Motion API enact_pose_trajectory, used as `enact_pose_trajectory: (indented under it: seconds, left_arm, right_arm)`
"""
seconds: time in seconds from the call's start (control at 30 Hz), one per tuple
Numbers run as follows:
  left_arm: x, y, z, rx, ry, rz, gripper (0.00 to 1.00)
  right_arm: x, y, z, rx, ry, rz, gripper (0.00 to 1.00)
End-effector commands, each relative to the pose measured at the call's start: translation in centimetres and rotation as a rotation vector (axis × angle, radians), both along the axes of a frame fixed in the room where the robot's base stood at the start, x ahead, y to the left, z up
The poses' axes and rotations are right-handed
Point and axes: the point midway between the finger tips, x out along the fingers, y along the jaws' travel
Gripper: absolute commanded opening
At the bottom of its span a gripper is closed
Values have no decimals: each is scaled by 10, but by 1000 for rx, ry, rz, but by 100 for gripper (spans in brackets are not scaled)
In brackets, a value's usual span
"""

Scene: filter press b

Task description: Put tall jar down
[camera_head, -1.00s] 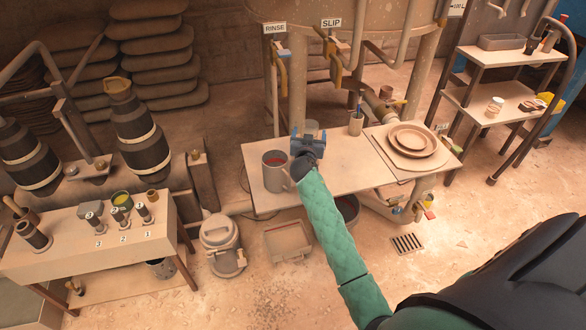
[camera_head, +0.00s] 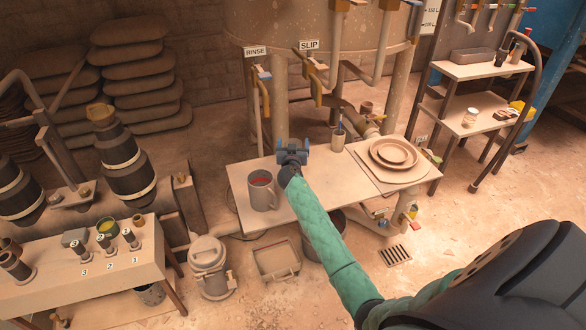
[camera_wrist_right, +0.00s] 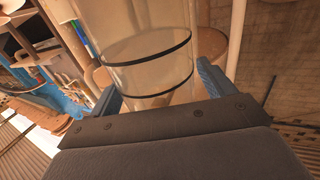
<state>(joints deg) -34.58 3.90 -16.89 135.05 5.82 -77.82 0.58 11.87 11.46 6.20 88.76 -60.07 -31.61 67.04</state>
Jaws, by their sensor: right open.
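The tall jar (camera_wrist_right: 150,62) is a clear cylinder with dark rings in the right wrist view. It stands between the two blue fingers of my right gripper (camera_wrist_right: 157,82), which are open around it. The jar's base is hidden by the gripper body, so I cannot tell what it rests on. In the head view my right gripper (camera_head: 293,151) is at the back part of the pale worktable (camera_head: 311,204), and I cannot make out the clear jar there. My left gripper is not in view.
A grey mug (camera_head: 261,192) with red contents stands left of the gripper on the worktable. A cup with brushes (camera_head: 338,139) and stacked plates (camera_head: 393,156) are to the right. RINSE (camera_head: 256,51) and SLIP (camera_head: 309,45) taps hang behind.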

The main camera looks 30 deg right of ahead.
Motion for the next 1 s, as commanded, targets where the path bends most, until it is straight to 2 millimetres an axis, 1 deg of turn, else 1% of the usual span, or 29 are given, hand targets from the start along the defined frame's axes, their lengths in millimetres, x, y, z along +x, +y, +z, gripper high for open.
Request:
enact_pose_trajectory:
  seconds: [0.1,0.27,0.3,0.37,0.4,0.47,0.6,0.67,0.87,1.0]
  left_arm:
    - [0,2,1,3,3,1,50]
    - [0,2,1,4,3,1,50]
    - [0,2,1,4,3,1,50]
    - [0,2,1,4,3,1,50]
    - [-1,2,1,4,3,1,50]
    - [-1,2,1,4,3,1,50]
    - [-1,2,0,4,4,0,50]
    - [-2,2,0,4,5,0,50]
    - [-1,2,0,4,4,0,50]
    - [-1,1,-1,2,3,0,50]
  right_arm:
    - [3,-2,-1,0,1,0,82]
    - [3,-2,-1,0,1,0,82]
    - [3,-2,-1,-1,1,0,80]
    - [3,-2,-1,-1,1,0,68]
    - [3,-2,-1,-1,1,0,60]
    - [3,-2,-1,-1,1,0,48]
    - [3,-2,-1,-1,1,0,21]
    - [3,-2,0,0,0,0,10]
    - [3,-2,1,0,0,0,10]
    - [3,-2,9,0,-2,-1,10]
